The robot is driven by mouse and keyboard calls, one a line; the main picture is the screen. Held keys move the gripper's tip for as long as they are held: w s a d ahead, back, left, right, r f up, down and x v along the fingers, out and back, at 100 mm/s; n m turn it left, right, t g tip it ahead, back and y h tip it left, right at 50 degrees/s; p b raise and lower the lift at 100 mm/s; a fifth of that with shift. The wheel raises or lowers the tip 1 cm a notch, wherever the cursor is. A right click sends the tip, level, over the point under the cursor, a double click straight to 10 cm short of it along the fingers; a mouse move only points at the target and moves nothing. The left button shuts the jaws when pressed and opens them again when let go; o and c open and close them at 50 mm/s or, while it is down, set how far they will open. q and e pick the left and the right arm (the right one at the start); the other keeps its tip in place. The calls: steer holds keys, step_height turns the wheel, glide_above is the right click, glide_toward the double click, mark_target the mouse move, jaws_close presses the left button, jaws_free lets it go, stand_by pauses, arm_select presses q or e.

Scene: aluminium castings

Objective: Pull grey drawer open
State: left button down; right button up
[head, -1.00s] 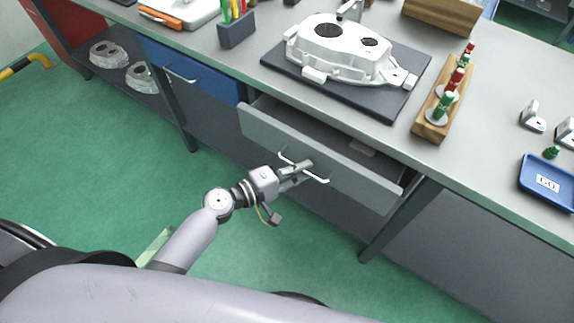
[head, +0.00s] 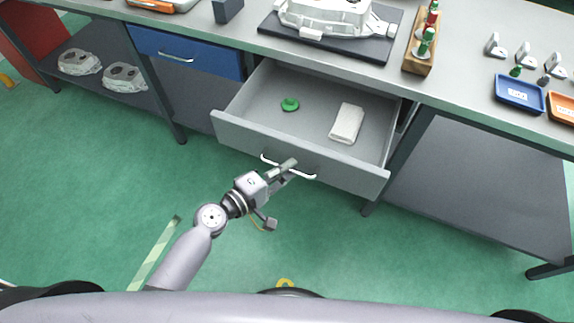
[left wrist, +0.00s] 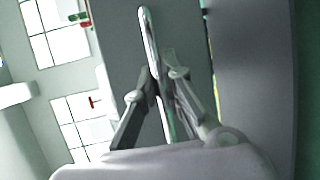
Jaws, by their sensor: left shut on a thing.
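The grey drawer (head: 345,169) stands well open under the workbench in the head view. Its inside shows a green round piece (head: 290,104) and a folded white cloth-like thing (head: 346,123). My left gripper (head: 289,169) is at the middle of the drawer front, shut on the light bar handle (head: 303,174). In the left wrist view the handle (left wrist: 146,40) runs between the two fingers (left wrist: 158,92). The fingers hide part of the handle. My right gripper is not in view.
A closed blue drawer (head: 190,52) is left of the grey one. A white casting (head: 335,17) on a dark mat, a wooden rack (head: 421,42) and a blue tray (head: 520,94) stand on the bench. Green floor in front is clear. A bench leg (head: 398,160) stands right of the drawer.

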arm_select(q)
steer(key=c, duration=2)
jaws_free()
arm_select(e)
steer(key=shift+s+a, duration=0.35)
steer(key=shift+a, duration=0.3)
arm_select(q)
steer(key=shift+o, duration=0.2)
steer(key=shift+s+a, duration=0.15)
steer(key=shift+s, duration=0.05)
steer(key=v, duration=1.1)
steer(key=shift+s+r, duration=0.15)
steer(key=shift+s, duration=0.05)
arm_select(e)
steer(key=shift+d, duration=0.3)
arm_select(q)
steer(key=shift+a, duration=0.15)
